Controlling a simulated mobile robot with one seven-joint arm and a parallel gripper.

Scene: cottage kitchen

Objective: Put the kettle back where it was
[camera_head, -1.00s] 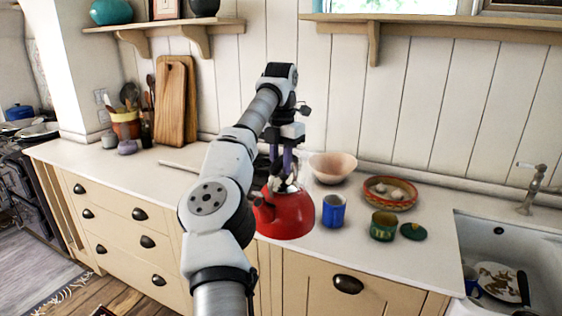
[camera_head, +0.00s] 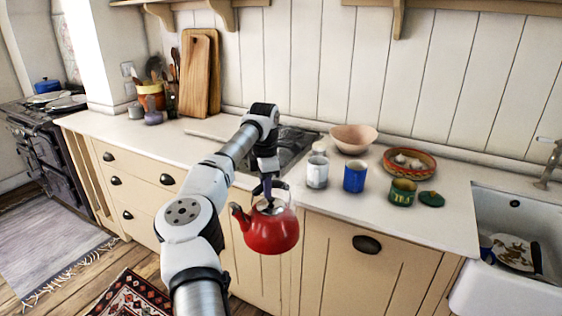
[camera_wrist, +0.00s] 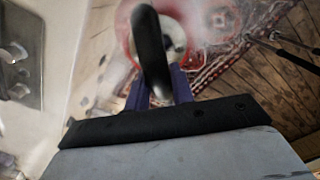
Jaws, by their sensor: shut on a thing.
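The red kettle (camera_head: 270,234) hangs from my gripper (camera_head: 268,193) in the head view, in front of the counter's front edge and over the floor. Its spout points left and it looks about upright. My gripper is shut on the kettle's handle. In the wrist view the dark handle (camera_wrist: 152,50) runs between the purple fingers, with the kettle's red body (camera_wrist: 126,27) partly hidden behind it. The wrist view is blurred and hazy.
A hob (camera_head: 290,146) is set in the counter behind my arm. A black range (camera_head: 45,140) stands far left. Rugs lie on the floor.

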